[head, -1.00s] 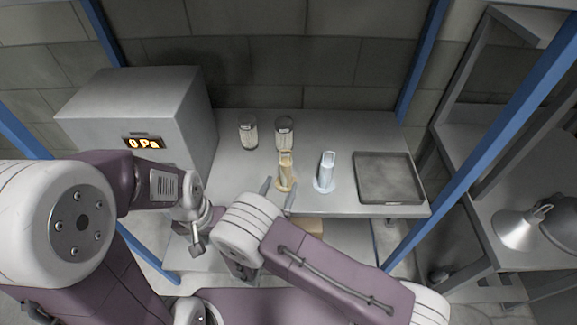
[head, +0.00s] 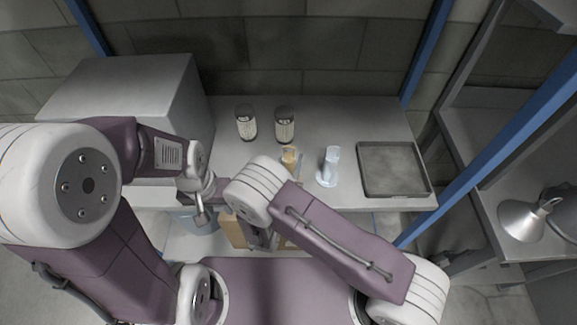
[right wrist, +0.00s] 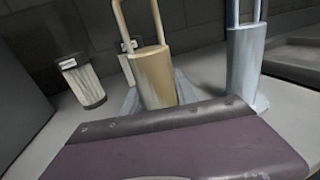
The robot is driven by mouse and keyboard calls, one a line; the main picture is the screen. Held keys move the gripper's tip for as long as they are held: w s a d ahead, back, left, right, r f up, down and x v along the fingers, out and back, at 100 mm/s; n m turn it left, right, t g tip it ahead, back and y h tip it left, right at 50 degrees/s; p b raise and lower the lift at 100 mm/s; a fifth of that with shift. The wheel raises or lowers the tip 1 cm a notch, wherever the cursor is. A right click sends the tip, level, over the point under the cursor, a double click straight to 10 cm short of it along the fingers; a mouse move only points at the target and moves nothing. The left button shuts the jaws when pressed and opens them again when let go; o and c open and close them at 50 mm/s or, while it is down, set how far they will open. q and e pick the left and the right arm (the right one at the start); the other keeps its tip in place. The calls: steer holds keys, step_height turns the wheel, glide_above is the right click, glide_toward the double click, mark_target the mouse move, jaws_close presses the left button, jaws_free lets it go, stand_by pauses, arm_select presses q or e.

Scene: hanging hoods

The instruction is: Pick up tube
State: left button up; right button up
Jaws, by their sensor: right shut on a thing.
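A tan tube (head: 290,158) with a tall cut-away top stands on the table; its lower part is hidden behind my right arm in the head view. In the right wrist view the tan tube (right wrist: 153,76) is upright, with grey fingers on both sides. My right gripper (right wrist: 158,96) is shut on it, low near its base. A pale blue tube (head: 329,167) of like shape stands upright on a round foot just to the right, apart from the gripper. My left gripper (head: 200,208) hangs in front of the table at the left, away from the tubes; its jaw opening is unclear.
Two lidded jars (head: 246,123) (head: 284,126) stand behind the tubes. A shallow grey tray (head: 394,170) lies to the right. A large grey box (head: 130,92) fills the table's left. Blue posts (head: 428,52) frame the table. A lamp-like hood (head: 524,218) is far right.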

steer(key=shift+s, duration=0.1)
jaws_close()
steer(key=shift+w+a+f, duration=0.1)
steer(key=shift+w+f, duration=0.1)
steer(key=shift+w, duration=0.35)
step_height(320, 180, up, 10)
steer(key=shift+s, duration=0.15)
